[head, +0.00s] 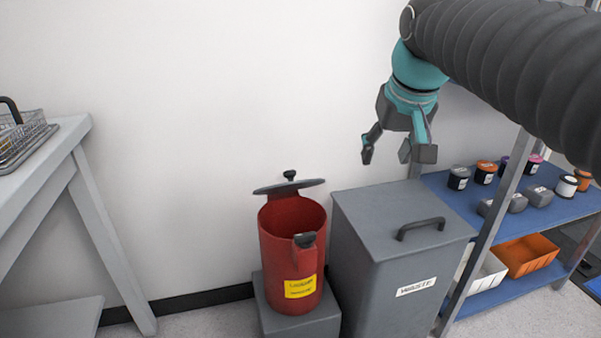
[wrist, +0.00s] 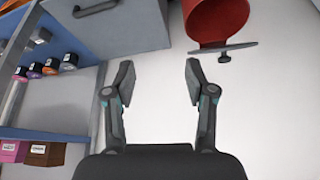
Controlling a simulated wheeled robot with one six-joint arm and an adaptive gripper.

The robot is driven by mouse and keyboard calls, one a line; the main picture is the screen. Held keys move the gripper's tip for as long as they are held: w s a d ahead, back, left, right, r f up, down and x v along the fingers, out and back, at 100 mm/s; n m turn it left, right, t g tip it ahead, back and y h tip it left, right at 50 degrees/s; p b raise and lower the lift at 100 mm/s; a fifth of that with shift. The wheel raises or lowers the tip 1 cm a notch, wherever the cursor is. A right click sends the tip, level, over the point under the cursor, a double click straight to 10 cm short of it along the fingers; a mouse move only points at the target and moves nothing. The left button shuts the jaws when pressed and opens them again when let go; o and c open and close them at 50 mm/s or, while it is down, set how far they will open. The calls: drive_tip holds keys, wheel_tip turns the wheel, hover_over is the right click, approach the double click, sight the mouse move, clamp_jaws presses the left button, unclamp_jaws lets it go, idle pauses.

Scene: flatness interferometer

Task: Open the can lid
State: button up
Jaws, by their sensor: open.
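The red can (head: 290,262) stands on a grey block, with a yellow label on its front. Its grey lid (head: 288,187) with a dark knob stands open, raised at the back rim toward the wall, and the can's mouth shows. A dark-topped handle or pedal (head: 305,240) sits at its front. In the wrist view the red can (wrist: 214,18) and the lid's edge (wrist: 223,47) are at the top right. My gripper (head: 393,153) is open and empty, above the grey waste bin and to the right of the can, apart from both. Its two fingers (wrist: 160,80) show spread in the wrist view.
The grey waste bin (head: 378,270) with a closed lid and dark handle stands just right of the can. A blue shelf (head: 450,190) with jars and an orange tray (head: 525,256) is farther right. A grey table (head: 62,145) with a wire basket is at left. The floor between table and can is clear.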

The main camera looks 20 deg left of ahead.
drive_tip(key=w+a+n+g+b, duration=0.1)
drive_tip(key=w+a+n+b, duration=0.35)
drive_tip(key=a, duration=1.35)
drive_tip(key=w+f, duration=0.2)
drive_tip(key=f, duration=0.2)
drive_tip(key=w+a+f+m+b, duration=0.1)
drive_tip(key=w+f, duration=0.1)
drive_tip(key=f, duration=0.2)
drive_tip(key=w+a+f+m, duration=0.1)
drive_tip(key=w+f, duration=0.1)
drive_tip(key=f, duration=0.2)
drive_tip(key=shift+w+a+f+y+b, duration=0.15)
drive_tip(key=shift+f+y+b, duration=0.05)
drive_tip(key=shift+y+b, duration=0.15)
drive_tip(key=shift+c, duration=0.2)
clamp_jaws()
